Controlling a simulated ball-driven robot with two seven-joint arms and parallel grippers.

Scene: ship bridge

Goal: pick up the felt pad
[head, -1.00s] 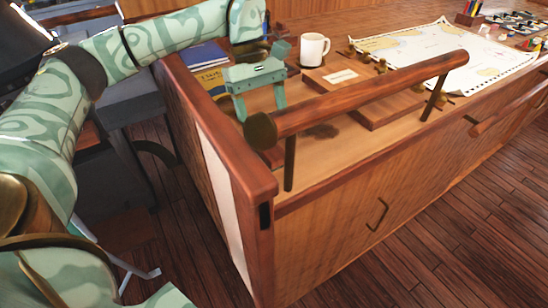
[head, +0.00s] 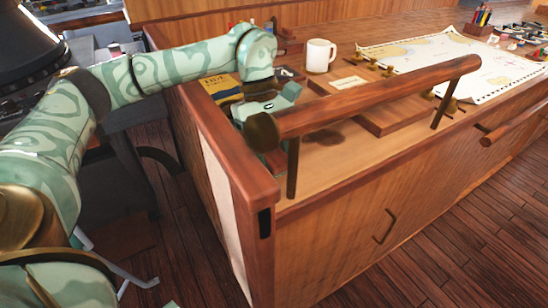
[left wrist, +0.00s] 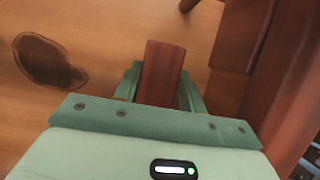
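The felt pad seems to be the reddish-brown block (left wrist: 162,70) in the left wrist view, on the wooden desk top. In the head view it is mostly hidden behind my gripper and the rail. My left gripper (head: 266,132) is low over the desk's near left corner, behind the rail's end. In the left wrist view its two fingers (left wrist: 160,88) stand on either side of the block. They look open; whether they touch it is unclear. My right gripper is not in view.
A round wooden rail (head: 365,100) on posts runs close in front of my gripper. A dark stain (head: 325,138) marks the desk and also shows in the left wrist view (left wrist: 48,62).

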